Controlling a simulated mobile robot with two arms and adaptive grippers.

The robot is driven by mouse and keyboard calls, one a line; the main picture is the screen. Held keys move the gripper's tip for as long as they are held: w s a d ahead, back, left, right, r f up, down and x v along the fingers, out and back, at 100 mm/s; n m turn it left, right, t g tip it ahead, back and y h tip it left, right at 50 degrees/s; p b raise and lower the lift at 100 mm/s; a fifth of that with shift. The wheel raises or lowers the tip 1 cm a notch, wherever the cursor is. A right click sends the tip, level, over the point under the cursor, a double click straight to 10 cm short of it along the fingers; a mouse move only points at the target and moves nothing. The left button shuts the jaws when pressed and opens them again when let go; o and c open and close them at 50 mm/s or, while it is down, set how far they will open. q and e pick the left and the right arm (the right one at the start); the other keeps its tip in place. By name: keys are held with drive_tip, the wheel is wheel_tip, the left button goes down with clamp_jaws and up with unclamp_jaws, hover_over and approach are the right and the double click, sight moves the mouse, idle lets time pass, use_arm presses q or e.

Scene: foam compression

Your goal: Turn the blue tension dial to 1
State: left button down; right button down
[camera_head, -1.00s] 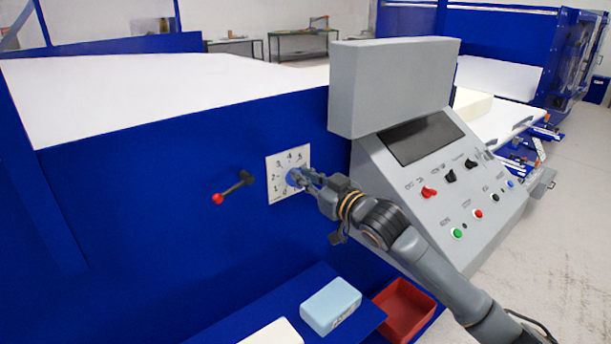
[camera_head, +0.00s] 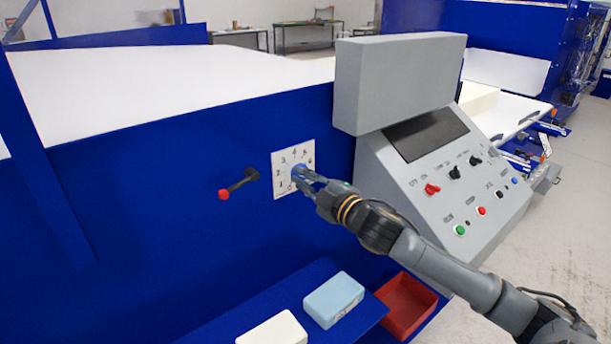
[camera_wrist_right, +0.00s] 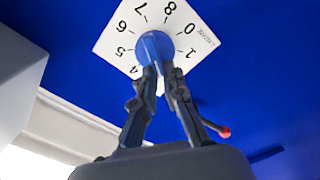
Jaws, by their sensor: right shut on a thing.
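The blue tension dial (camera_head: 299,172) sits in the middle of a white numbered plate (camera_head: 280,159) on the blue machine side. My right gripper (camera_head: 301,176) is at the dial, its fingers reaching it from the right. In the right wrist view the dial (camera_wrist_right: 153,46) is round and blue, and the fingertips (camera_wrist_right: 158,68) close on its near part. Numbers 0, 1 and 4 to 8 show around it on the plate (camera_wrist_right: 118,46). The fingers hide the plate part nearest the gripper, so I cannot tell which number the dial points to. My left gripper is not in view.
A black lever with a red knob (camera_head: 224,195) sticks out left of the plate. A grey control console (camera_head: 440,180) stands to the right. Below are a blue shelf (camera_head: 225,333) with a light blue block (camera_head: 333,299) and a white block (camera_head: 272,330), and a red bin (camera_head: 408,305).

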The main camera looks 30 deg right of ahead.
wheel_tip(320, 180, down, 2)
drive_tip(key=n, duration=1.2)
drive_tip(key=shift+f, duration=0.15)
idle(0.4)
drive_tip(key=c, duration=1.4)
unclamp_jaws()
drive_tip(key=shift+s, duration=0.15)
drive_tip(key=shift+s+d, duration=0.15)
drive_tip(key=shift+s, duration=1.8)
drive_tip(key=shift+s+d, duration=0.15)
drive_tip(key=shift+s, duration=1.85)
drive_tip(key=shift+s+d, duration=0.15)
drive_tip(key=shift+s, duration=1.8)
